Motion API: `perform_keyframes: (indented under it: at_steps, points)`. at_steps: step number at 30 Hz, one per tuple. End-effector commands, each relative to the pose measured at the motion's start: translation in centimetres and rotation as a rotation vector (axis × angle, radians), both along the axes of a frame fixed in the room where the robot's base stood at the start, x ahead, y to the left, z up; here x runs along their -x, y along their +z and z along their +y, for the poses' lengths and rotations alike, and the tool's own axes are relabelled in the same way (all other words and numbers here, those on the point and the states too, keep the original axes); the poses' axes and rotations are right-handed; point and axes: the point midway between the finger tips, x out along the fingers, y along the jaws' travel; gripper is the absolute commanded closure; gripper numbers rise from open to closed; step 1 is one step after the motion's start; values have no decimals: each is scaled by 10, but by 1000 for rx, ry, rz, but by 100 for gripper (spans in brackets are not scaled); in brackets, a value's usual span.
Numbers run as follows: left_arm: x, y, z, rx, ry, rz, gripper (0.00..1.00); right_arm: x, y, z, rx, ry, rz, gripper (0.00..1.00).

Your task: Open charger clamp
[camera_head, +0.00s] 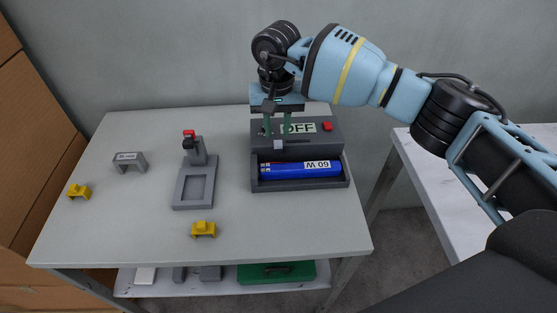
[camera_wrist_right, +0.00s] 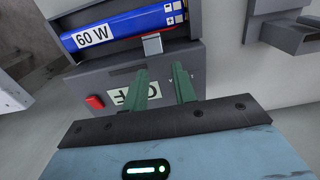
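The charger (camera_head: 255,137) is a dark grey box at the table's back right, with an OFF label and a red button. A blue 60 W battery (camera_head: 300,170) lies in its front tray and also shows in the right wrist view (camera_wrist_right: 120,27). A small light grey clamp tab (camera_head: 278,145) sits at the edge between box and tray; it also shows in the right wrist view (camera_wrist_right: 152,45). My right gripper (camera_head: 277,132) points down over the charger. Its green fingers (camera_wrist_right: 161,72) are apart and empty, the tips close to the tab. Contact cannot be told. My left gripper is out of view.
A grey fixture with a red top (camera_head: 194,188) stands left of the charger. A grey bracket (camera_head: 129,158) and two yellow pieces (camera_head: 78,192) (camera_head: 203,230) lie on the table (camera_head: 120,220). A white table (camera_head: 430,190) stands at right. The table's front right is clear.

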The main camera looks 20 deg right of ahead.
Motion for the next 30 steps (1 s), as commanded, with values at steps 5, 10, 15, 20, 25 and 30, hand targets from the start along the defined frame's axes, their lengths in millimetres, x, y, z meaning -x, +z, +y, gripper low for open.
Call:
perform_keyframes:
  at_steps: [5,10,15,20,25,30]
  points:
    - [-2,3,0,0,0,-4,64,0,6,0,0,0,-1,73]
    - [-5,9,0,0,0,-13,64,0,18,0,1,0,-3,73]
    - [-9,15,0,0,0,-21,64,0,29,0,1,0,-2,73]
    - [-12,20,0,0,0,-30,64,0,39,0,0,0,-1,73]
    - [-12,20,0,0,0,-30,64,0,40,0,1,0,1,73]
    - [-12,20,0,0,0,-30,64,0,40,0,0,0,1,81]
